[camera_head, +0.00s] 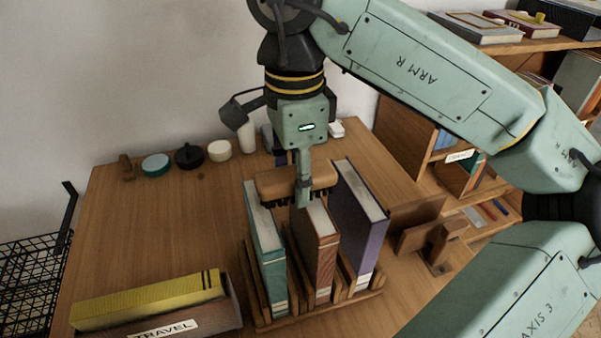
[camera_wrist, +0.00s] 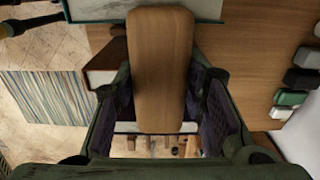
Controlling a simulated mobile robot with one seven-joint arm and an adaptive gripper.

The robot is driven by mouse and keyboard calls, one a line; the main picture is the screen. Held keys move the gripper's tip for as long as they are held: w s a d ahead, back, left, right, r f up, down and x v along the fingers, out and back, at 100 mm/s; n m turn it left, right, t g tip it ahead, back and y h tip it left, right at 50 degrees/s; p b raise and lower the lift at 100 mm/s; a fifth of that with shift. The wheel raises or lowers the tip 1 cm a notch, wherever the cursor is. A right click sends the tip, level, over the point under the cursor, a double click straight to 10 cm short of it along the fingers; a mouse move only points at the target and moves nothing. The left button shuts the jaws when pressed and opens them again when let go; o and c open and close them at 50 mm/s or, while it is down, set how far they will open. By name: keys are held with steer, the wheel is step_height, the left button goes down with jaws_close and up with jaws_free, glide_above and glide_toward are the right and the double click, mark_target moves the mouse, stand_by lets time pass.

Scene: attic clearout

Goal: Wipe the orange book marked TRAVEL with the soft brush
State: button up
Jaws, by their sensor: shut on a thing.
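My gripper (camera_head: 304,190) is shut on the soft brush (camera_head: 271,186), which has a wooden back and dark bristles pointing down. In the wrist view the brush back (camera_wrist: 163,60) lies between the fingers. The brush is over the far top end of the orange-brown book (camera_head: 319,234), which stands upright in the middle of a wooden rack (camera_head: 262,323). I cannot tell whether the bristles touch it. No TRAVEL mark shows on this book; a TRAVEL label (camera_head: 166,329) is on a box at the lower left.
A teal book (camera_head: 265,246) and a purple book (camera_head: 359,220) flank the orange-brown one closely. A yellow book (camera_head: 146,301) lies in the labelled box. Several small lids and pots, including a teal one (camera_head: 155,165), line the back edge. The table's left middle is clear.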

steer(key=shift+w+a, duration=0.2)
steer(key=shift+w, duration=0.5)
steer(key=shift+d, duration=0.1)
steer(key=shift+w+d, duration=0.25)
steer(key=shift+d, duration=0.6)
steer(key=shift+d, duration=0.1)
